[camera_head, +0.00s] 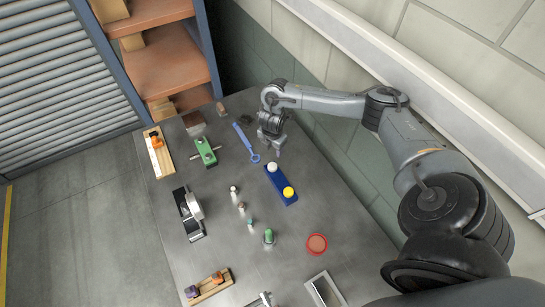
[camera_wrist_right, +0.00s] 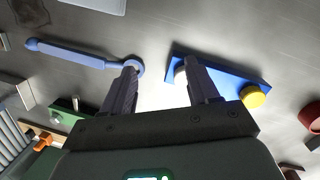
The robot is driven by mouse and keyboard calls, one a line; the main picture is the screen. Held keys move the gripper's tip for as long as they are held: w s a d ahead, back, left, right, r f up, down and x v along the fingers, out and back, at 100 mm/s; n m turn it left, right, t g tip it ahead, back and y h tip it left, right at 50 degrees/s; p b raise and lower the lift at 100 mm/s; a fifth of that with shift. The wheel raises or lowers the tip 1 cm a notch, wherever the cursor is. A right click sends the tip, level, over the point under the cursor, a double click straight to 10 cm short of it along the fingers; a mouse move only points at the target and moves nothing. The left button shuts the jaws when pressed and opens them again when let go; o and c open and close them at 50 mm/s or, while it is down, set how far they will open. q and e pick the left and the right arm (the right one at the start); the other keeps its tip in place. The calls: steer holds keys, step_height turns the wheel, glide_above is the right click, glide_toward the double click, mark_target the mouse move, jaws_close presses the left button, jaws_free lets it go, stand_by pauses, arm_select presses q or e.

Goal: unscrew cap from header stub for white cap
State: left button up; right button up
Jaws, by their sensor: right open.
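A blue block (camera_head: 279,182) lies on the grey table and carries a white cap (camera_head: 272,167) at its far end and a yellow cap (camera_head: 289,192) at its near end. My right gripper (camera_head: 274,150) is open and empty, just beyond the white-cap end of the block. In the right wrist view, the gripper (camera_wrist_right: 160,66) has its two fingers spread. The white cap (camera_wrist_right: 180,75) shows there beside the right-hand finger, partly hidden by it; I cannot tell whether they touch. The blue block (camera_wrist_right: 225,76) extends rightward to the yellow cap (camera_wrist_right: 254,97). My left gripper is not in view.
A blue ring-ended wrench (camera_head: 244,140) lies left of my right gripper. A green block (camera_head: 205,152), several small upright parts (camera_head: 242,208), a red round dish (camera_head: 316,243) and a wooden holder (camera_head: 209,289) stand on the table. A wall runs behind my right arm.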

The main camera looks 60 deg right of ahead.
steer(key=w+d+r+m+t+h+p, duration=0.1)
steer(key=w+d+r+m+p, duration=0.2)
steer(key=m, duration=1.2)
steer(key=w+d+r+m+t+h+p, duration=0.1)
steer(key=w+d+r+m+p, duration=0.3)
steer(key=m, duration=1.2)
steer(key=s+a+f+m+g+y+p, duration=0.1)
steer(key=s+a+f+m+p, duration=0.1)
steer(key=s+a+m+p, duration=0.1)
steer(key=s+a+f+m+y+p, duration=0.1)
steer(key=s+a+f+m+p, duration=0.1)
steer(key=a+m+p, duration=0.1)
steer(key=s+a+f+m+g+y+p, duration=0.1)
steer(key=s+a+f+m+p, duration=0.2)
steer(key=m, duration=0.3)
steer(key=shift+s+a+g+y+p, duration=0.15)
steer(key=shift+a+p, duration=0.1)
steer(key=shift+a, duration=0.2)
steer(key=shift+s+a+g+y+p, duration=0.15)
steer(key=shift+a+p, duration=0.05)
steer(key=shift+a, duration=0.25)
steer(key=shift+s+f, duration=0.2)
steer(key=shift+s, duration=0.1)
steer(key=shift+f, duration=0.1)
